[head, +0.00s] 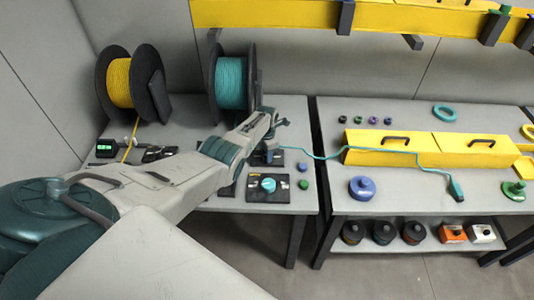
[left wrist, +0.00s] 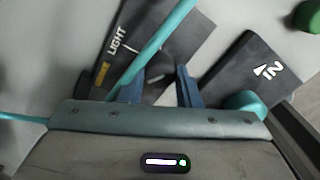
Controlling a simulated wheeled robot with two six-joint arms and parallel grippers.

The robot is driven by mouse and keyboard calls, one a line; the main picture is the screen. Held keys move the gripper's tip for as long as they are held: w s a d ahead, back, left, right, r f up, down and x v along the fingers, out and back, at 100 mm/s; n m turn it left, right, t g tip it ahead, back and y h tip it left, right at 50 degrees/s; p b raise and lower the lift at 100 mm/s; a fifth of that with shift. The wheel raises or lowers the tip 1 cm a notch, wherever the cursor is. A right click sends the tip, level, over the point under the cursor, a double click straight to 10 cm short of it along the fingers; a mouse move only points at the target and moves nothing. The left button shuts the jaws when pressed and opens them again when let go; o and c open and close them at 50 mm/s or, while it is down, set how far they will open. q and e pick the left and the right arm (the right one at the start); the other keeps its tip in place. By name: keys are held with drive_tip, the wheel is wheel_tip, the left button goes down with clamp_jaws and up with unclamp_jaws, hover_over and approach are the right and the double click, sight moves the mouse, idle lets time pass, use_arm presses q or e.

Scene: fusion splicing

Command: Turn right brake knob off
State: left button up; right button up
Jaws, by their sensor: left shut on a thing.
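My left gripper (head: 267,148) is on the left table, just in front of the teal cable spool (head: 230,88). In the left wrist view its two blue fingers (left wrist: 160,82) are closed about a dark knob (left wrist: 160,68) on a black plate marked LIGHT (left wrist: 113,50); the grip is partly hidden. The frames do not name this as the right brake knob. A second black panel (head: 256,197) with a teal knob (head: 268,184) lies nearer the table's front edge. That knob also shows in the left wrist view (left wrist: 245,103), partly hidden by the gripper body.
Teal cable (head: 320,157) runs from the gripper area to a yellow case (head: 375,157) on the right table, crossing the LIGHT plate in the wrist view. A yellow spool (head: 118,83) stands back left. Small blue (head: 303,168) and green (head: 303,184) caps lie near the panel.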

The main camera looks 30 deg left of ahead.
use_arm(q)
drive_tip(key=shift+w+a+r, duration=0.1)
drive_tip(key=shift+r, duration=0.05)
drive_tip(key=o, duration=1)
wheel_tip(320, 180, up, 5)
drive_tip(key=shift+f+p, duration=0.1)
drive_tip(key=shift+p, duration=0.7)
drive_tip(key=shift+a+r+b, duration=0.1)
drive_tip(key=shift+r+b, duration=0.25)
drive_tip(key=shift+r, duration=2.6)
drive_tip(key=shift+f, duration=0.1)
